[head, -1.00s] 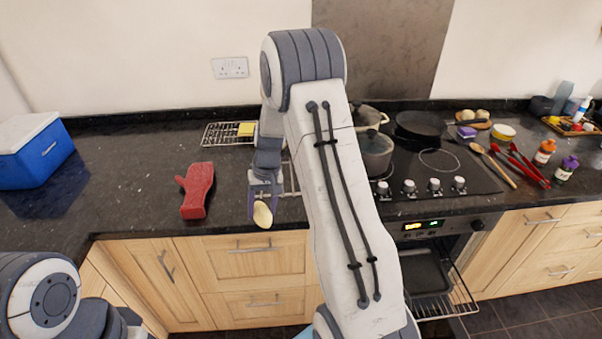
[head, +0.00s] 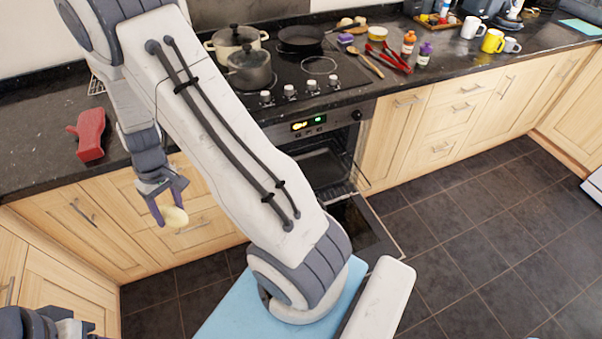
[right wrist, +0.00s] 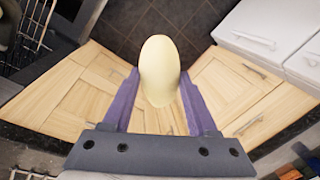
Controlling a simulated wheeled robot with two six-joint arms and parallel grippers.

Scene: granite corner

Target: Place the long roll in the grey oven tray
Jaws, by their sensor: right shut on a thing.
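My right gripper (head: 168,203) is shut on the long roll (head: 176,218), a pale yellow oval, and holds it in the air in front of the drawer fronts, below the worktop edge. In the right wrist view the roll (right wrist: 160,68) sticks out past the purple fingers of the gripper (right wrist: 157,92), with the floor beyond. The grey oven tray (head: 322,168) appears as a dark flat surface inside the open oven, to the right of the roll and partly behind my right arm. Only part of my left arm shows at the bottom left; its fingers are out of sight.
The oven door (head: 362,226) hangs open over the floor. The hob holds a lidded pot (head: 249,70) and a frying pan (head: 300,38). The tiled floor (head: 470,230) at right is clear.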

